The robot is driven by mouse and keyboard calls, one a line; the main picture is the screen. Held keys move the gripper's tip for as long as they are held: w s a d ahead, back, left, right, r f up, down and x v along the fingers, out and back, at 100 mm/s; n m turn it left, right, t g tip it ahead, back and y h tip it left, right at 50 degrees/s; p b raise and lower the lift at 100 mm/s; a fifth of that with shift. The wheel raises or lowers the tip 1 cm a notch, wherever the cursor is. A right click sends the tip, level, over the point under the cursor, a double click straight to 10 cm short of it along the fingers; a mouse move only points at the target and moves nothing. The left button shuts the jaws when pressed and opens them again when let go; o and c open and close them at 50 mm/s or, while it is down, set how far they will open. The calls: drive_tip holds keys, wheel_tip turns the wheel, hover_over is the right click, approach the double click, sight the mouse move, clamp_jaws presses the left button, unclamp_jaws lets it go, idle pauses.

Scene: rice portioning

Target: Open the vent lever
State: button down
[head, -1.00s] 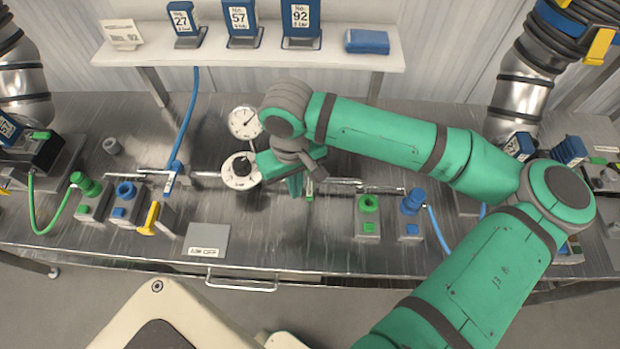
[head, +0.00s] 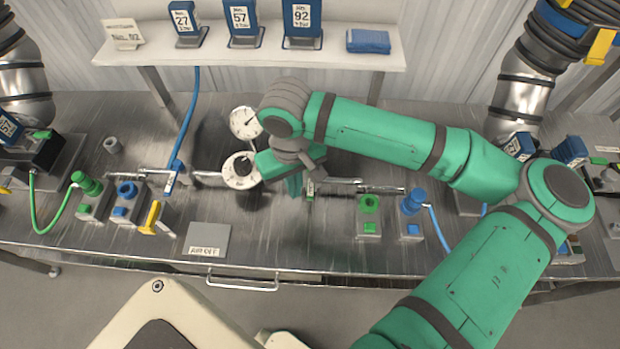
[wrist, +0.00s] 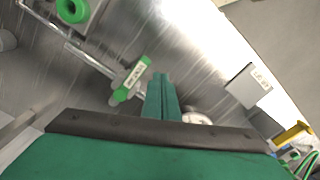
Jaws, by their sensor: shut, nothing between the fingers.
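The vent lever (wrist: 131,80) is green with a white label, its print too small to read. In the wrist view it sits on the metal pipe, lying across it. In the head view the lever (head: 309,189) shows as a small green and white strip just right of my gripper. My gripper (wrist: 162,78) is shut and empty, its green fingers close beside the lever. In the head view my gripper (head: 294,186) points down at the pipe. I cannot tell whether the fingers touch the lever.
Two round gauges or dials, upper (head: 245,122) and lower (head: 241,170), stand left of my gripper. A blue valve handle (head: 174,178) is on the pipe further left. Green (head: 368,204) and blue (head: 411,202) fittings stand right. An "AIR OFF" plate (head: 208,238) lies at the front.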

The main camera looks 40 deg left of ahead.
drive_tip(key=shift+w+d, duration=0.1)
drive_tip(key=shift+w, duration=0.05)
idle(0.4)
drive_tip(key=shift+w+d, duration=0.65)
drive_tip(key=shift+d, duration=0.35)
drive_tip(key=shift+w+d, duration=0.25)
drive_tip(key=shift+d, duration=0.2)
drive_tip(key=shift+w+d, duration=0.2)
drive_tip(key=shift+d, duration=0.25)
